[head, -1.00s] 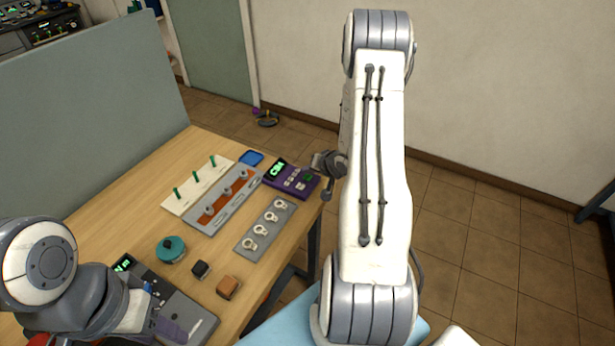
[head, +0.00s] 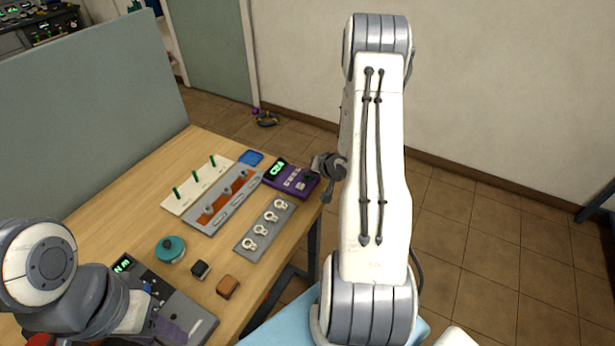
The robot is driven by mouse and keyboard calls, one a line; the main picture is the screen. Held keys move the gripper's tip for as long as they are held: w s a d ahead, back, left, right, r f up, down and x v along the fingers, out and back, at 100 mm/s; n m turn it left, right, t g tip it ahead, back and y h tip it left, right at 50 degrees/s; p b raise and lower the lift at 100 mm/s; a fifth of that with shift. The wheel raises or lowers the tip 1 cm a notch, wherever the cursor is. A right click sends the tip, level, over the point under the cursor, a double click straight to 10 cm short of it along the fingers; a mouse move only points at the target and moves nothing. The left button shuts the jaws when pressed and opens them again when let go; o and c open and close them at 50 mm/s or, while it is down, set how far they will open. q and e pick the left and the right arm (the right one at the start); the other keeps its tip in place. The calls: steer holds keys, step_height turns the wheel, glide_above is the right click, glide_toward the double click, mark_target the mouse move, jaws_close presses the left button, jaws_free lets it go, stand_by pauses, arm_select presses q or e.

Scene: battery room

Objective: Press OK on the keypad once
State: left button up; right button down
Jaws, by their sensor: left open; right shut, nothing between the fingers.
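The purple keypad (head: 290,179) lies at the table's right far edge. It has a lit green display on its left, small pale keys and a darker green key (head: 310,177) at its right end. The key labels are too small to read. My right gripper (head: 326,190) is shut and empty beside the keypad's right end, close to the green key; I cannot tell whether it touches. My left gripper (head: 170,328) is low at the left, over the grey device, and its fingers are hard to make out.
The grey device (head: 190,306) with a green display is at the table's near edge. A teal round container (head: 171,249), a black block (head: 200,270), a brown block (head: 228,287), a grey plate with white rings (head: 250,242) and pegged racks (head: 196,190) stand on the table.

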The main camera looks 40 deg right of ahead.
mark_target(309, 179)
steer(key=shift+f, duration=0.35)
stand_by(0.5)
steer(key=shift+r+p, duration=0.75)
steer(key=shift+r, duration=0.15)
step_height(309, 179, up, 5)
steer(key=p, duration=0.5)
stand_by(0.5)
